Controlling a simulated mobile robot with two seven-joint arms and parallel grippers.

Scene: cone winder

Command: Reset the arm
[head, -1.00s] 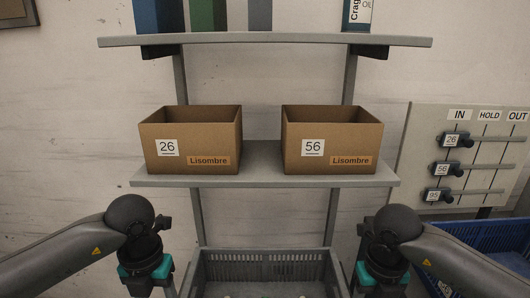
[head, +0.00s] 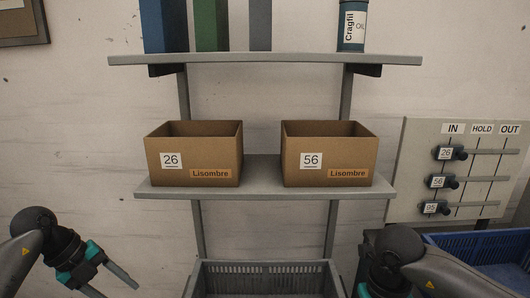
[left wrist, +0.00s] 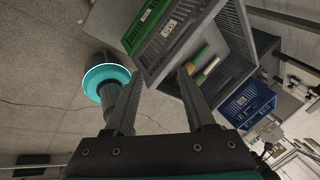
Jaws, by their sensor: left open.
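My left gripper (head: 108,281) is at the lower left of the head view, apart from the shelf. Its two fingers are spread with nothing between them. The left wrist view also shows the open fingers (left wrist: 158,82), with a grey crate holding a few coloured pieces beyond them. My right arm shows at the lower right of the head view, but its fingers are out of the frame.
Two cardboard boxes, 26 (head: 194,158) and 56 (head: 328,158), stand on the middle shelf (head: 262,191). A grey crate (head: 264,268) sits below. A panel with sliders (head: 404,170) and a blue crate (head: 476,240) are at the right.

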